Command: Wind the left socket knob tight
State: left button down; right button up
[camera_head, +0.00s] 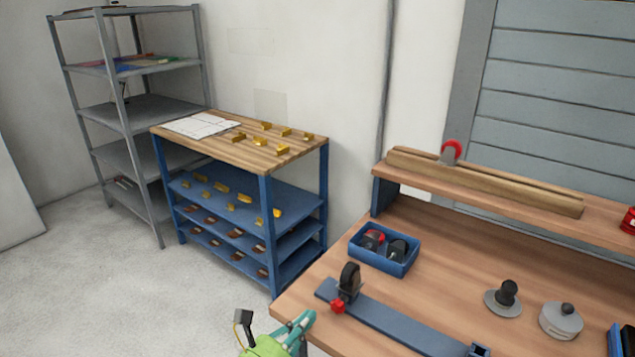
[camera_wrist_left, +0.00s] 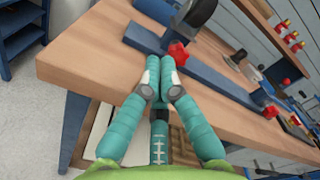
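The left socket knob is a small red knob (camera_head: 337,306) at the left end of a blue rail (camera_head: 405,331) on the wooden bench, below an upright black wheel (camera_head: 349,279). In the left wrist view the red knob (camera_wrist_left: 179,54) shows just beyond my fingertips, slightly right. My left gripper (camera_head: 304,322) is at the bench's front left edge, a little apart from the knob in the head view. In the left wrist view its teal fingers (camera_wrist_left: 160,66) are together at the tips, with nothing seen between them. My right gripper is in neither view.
A second red knob (camera_wrist_left: 270,112) is at the rail's other end. A blue bin (camera_head: 384,262) holding wheels stands behind the rail. Grey round parts (camera_head: 561,319) stand to the right. A shelf (camera_head: 480,182) runs along the back. A blue-framed rack (camera_head: 264,205) stands left.

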aim_at(322, 319)
pick_arm(q)
jog(key=shift+b+x, duration=0.3)
jog(key=shift+x, duration=1.95)
jog(key=shift+s+d+f, duration=0.1)
jog(key=shift+s+d, duration=0.15)
jog(key=shift+d, duration=0.05)
jog(key=shift+p, duration=0.4)
